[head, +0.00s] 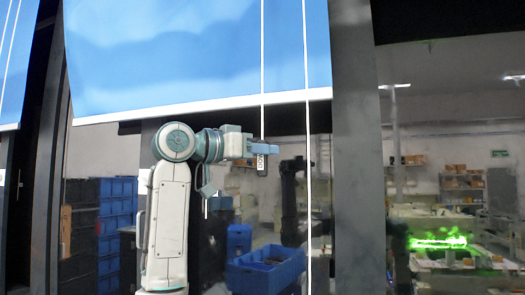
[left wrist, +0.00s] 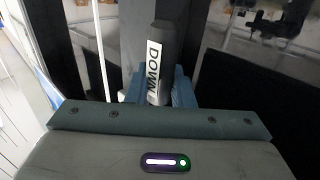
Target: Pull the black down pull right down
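The black down pull (head: 262,166) hangs upright on a white cord in the head view, below the lower edge of the blue blind (head: 200,60). A white label with dark lettering is on it; in the left wrist view the label on the pull (left wrist: 165,40) reads "DOWN". My left gripper (head: 262,148) is at the pull's upper part in the head view. In the left wrist view its blue fingers (left wrist: 158,92) lie on both sides of the pull, close against it, and appear shut on it. The fingers hide part of the pull. My right gripper is not in view.
A second white cord (head: 306,120) hangs to the right of the pull. Dark upright posts (head: 357,200) frame the window. Behind are blue crates (head: 265,272), shelves and a green-lit bench (head: 440,243).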

